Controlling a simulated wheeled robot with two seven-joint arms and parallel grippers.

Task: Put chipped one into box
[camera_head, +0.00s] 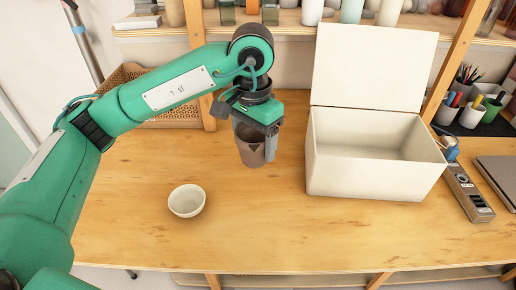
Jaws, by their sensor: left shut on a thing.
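A brown cup (250,153) with a dark triangular chip mark on its side is upright in my left gripper (257,138). The gripper is shut on it, and its fingers and wrist hide part of the cup's rim. I cannot tell whether the cup's bottom touches the table. The white box (365,178) stands to the right with its lid (369,66) raised and its inside looking empty. A white bowl (187,201) stands upright on the table, below and left of the cup. My right gripper is not in view.
The wooden table (250,235) is clear along the front. A power strip (468,193) and a dark laptop-like slab (500,178) lie right of the box. A woven basket (180,112) and a shelf with jars stand behind. Pen cups (472,115) are at the back right.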

